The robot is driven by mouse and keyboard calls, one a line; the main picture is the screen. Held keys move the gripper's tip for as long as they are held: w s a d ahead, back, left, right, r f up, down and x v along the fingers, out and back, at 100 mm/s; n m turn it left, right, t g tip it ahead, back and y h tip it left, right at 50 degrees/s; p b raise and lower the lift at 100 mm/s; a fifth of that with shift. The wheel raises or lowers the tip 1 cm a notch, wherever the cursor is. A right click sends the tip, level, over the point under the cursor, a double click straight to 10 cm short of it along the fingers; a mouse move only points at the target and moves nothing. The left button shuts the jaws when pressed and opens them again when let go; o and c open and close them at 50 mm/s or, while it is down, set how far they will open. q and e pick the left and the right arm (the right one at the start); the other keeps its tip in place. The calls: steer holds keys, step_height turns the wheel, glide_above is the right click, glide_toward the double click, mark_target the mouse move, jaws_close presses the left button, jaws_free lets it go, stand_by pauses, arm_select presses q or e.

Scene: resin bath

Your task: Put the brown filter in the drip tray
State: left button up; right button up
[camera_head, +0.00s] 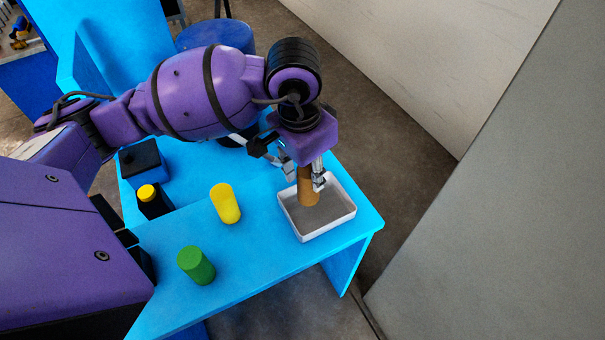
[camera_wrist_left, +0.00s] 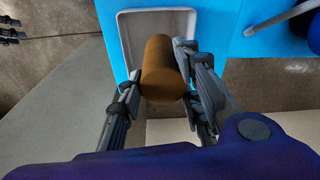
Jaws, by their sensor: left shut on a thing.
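The brown filter (camera_head: 308,188) is a cylinder held upright by my left gripper (camera_head: 303,180) over the drip tray. My left gripper is shut on it, with a finger on each side. In the left wrist view the brown filter (camera_wrist_left: 163,70) sits between the two fingers of the left gripper (camera_wrist_left: 165,90). The drip tray (camera_head: 325,232) is a white-rimmed, grey-floored rectangular tray at the right end of the blue table. In the left wrist view its rim (camera_wrist_left: 124,35) shows behind the filter. I cannot tell whether the filter's bottom touches the tray floor. My right gripper is not in view.
A yellow cylinder (camera_head: 225,203) and a green cylinder (camera_head: 196,265) stand on the blue table (camera_head: 260,255) left of the tray. A black container with a yellow cap (camera_head: 147,192) and a dark box (camera_head: 143,160) are further left. A blue drum (camera_head: 215,36) stands behind.

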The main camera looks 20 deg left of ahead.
arm_select(q)
steer(key=shift+w+d+f, duration=0.4)
steer(key=shift+d+f, duration=0.05)
steer(key=shift+f, duration=0.2)
steer(key=shift+w+d+f, duration=0.35)
steer(key=shift+d+f, duration=0.1)
steer(key=shift+f, duration=1.75)
steer(key=shift+f, duration=0.2)
steer(key=o, duration=1.2)
steer(key=shift+o, duration=0.2)
steer(key=shift+r, duration=0.15)
steer(key=shift+r, duration=0.3)
steer(key=r, duration=0.4)
steer(key=s+r, duration=0.1)
steer(key=r, duration=0.6)
steer(key=shift+s+a+r, duration=0.15)
steer(key=shift+a+r, duration=0.15)
steer(key=shift+a, duration=0.1)
